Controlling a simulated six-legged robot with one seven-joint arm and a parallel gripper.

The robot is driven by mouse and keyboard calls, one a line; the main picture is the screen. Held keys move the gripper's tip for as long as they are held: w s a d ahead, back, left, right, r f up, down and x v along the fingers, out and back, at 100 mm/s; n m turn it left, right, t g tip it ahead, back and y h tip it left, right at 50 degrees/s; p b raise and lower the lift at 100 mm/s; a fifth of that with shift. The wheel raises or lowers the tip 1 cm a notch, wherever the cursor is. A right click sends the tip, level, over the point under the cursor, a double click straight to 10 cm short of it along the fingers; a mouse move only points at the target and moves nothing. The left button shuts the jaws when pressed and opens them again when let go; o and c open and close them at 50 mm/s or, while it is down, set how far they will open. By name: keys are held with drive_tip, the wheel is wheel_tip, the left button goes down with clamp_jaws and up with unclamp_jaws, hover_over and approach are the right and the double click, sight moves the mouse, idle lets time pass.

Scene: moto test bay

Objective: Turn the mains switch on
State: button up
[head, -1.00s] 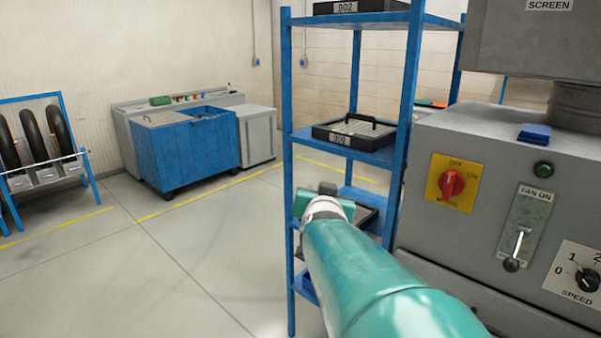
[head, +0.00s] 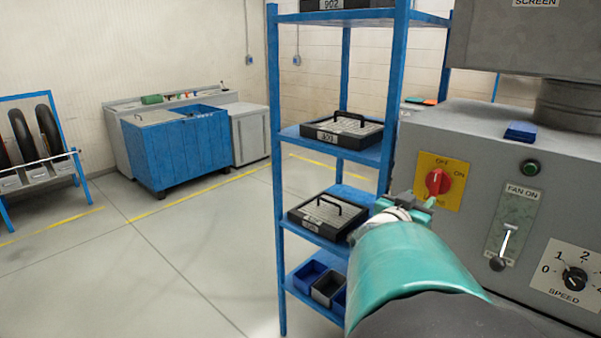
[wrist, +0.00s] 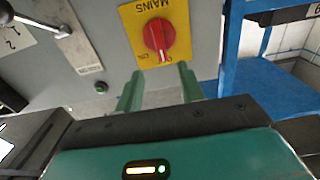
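The mains switch is a red rotary knob (head: 437,183) on a yellow plate (head: 455,168) on the grey cabinet's front. OFF is at the top of the plate and ON to the right. The knob's pointer looks upright, at OFF. The wrist view is upside down and shows the red knob (wrist: 158,38) with its white mark toward the OFF side. My gripper (wrist: 157,76) is open and empty, its two green fingers apart. The fingertips are by the plate's OFF edge, short of the knob. In the head view my gripper (head: 410,203) is just left of the plate.
The grey cabinet (head: 470,245) also carries a fan lever (head: 505,240), a green button (head: 529,166) and a speed dial (head: 574,278). A blue shelf rack (head: 275,170) with black cases stands close on the left. Open floor (head: 150,270) lies further left.

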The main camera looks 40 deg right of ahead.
sight(434, 183)
drive_tip(key=d, duration=0.3)
drive_tip(key=w+d, duration=0.1)
drive_tip(key=d, duration=0.7)
drive_tip(key=shift+w, duration=0.35)
clamp_jaws()
